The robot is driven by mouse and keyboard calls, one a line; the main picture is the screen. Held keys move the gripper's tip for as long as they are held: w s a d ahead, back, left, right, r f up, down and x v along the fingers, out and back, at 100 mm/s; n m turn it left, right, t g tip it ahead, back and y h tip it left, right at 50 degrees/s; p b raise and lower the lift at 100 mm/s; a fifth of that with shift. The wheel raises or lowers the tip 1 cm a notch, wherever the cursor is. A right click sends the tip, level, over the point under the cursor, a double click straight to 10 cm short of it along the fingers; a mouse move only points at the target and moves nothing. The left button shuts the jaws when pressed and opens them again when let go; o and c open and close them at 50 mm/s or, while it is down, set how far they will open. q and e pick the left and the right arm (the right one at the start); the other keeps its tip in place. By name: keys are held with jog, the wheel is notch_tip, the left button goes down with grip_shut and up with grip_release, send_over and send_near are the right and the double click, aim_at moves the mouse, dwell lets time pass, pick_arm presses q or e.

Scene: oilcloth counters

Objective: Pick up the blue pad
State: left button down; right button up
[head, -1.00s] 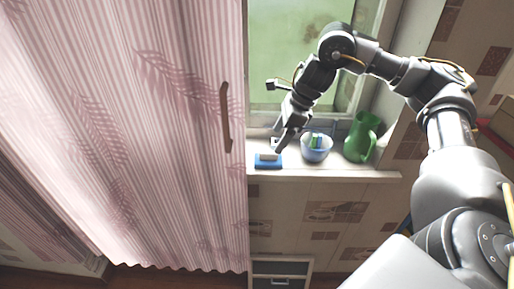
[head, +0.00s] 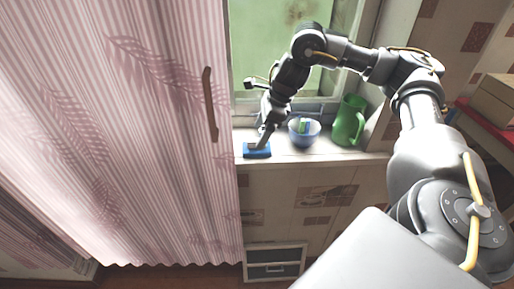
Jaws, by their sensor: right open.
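The blue pad (head: 257,154) lies on the white window sill (head: 300,159), at its left end by the curtain. My right gripper (head: 262,144) is directly over the pad, pointing down, with its fingertips at or very near the pad's top. It is open. The fingers cover part of the pad, and I cannot tell whether they touch it. My left gripper is not in view.
A blue bowl (head: 304,138) with green and white things in it stands right of the pad. A green jug (head: 348,122) stands further right. The pink striped curtain (head: 120,130) hangs close on the left. The window is behind.

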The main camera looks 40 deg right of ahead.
aim_at(257, 140)
jog(key=x, duration=0.4)
jog(key=shift+s+d, duration=0.1)
jog(key=shift+d, duration=0.2)
jog(key=shift+a+f, duration=0.1)
jog(key=shift+f, duration=0.2)
jog(key=c, duration=1.1)
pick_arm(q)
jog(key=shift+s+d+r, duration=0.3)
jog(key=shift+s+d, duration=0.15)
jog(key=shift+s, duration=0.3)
pick_arm(e)
jog(key=shift+o, duration=0.2)
